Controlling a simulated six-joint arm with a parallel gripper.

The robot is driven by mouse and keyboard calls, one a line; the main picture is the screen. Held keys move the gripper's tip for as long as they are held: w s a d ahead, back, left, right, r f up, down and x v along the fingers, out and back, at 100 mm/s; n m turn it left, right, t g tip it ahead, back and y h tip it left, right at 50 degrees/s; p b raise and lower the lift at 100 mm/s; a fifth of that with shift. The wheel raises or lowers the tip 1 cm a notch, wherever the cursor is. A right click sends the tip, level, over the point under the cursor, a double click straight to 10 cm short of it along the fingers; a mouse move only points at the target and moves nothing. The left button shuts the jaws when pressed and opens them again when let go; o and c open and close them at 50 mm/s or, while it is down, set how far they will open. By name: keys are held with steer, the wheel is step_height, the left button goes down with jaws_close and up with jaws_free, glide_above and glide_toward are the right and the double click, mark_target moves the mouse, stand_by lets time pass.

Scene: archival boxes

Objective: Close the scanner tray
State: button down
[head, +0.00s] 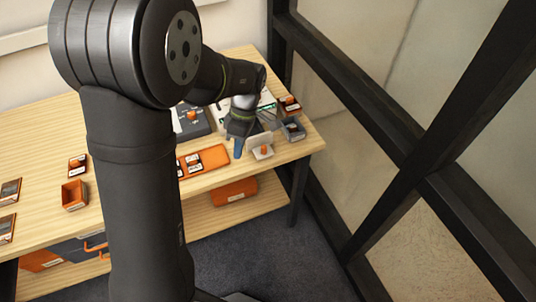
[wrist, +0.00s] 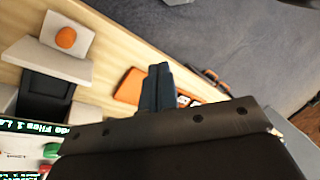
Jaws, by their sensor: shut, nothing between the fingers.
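The scanner tray (head: 257,139) has a pale front with an orange knob and sits at the table's front edge, toward the right end. In the wrist view its pale front (wrist: 47,58) is at upper left, and a dark section shows between it and the white scanner body (wrist: 80,116), so the tray stands out from the body. My gripper (head: 238,152) is just left of the tray. In the wrist view its fingers (wrist: 155,82) are together and empty, apart from the tray. My arm hides part of the scanner in the head view.
An orange mat (head: 212,156) with dark cards lies left of my gripper. A grey bin (head: 293,130) and an orange box stand right of the tray. Another orange box (head: 75,195) is at left. A dark-framed glass wall (head: 365,90) stands beyond the table's right end.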

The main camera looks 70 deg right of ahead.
steer(key=s+a+f+m+t+y, duration=0.2)
steer(key=s+a+f+m+t, duration=0.1)
steer(key=f+m+t, duration=0.15)
steer(key=m+t+h, duration=0.9)
steer(key=m+h, duration=0.7)
steer(key=m, duration=0.7)
glide_toward(266, 150)
steer(key=shift+n, duration=0.25)
steer(key=x, duration=0.5)
steer(key=shift+w, duration=0.25)
steer(key=shift+w+d, duration=0.45)
steer(key=shift+w, duration=0.1)
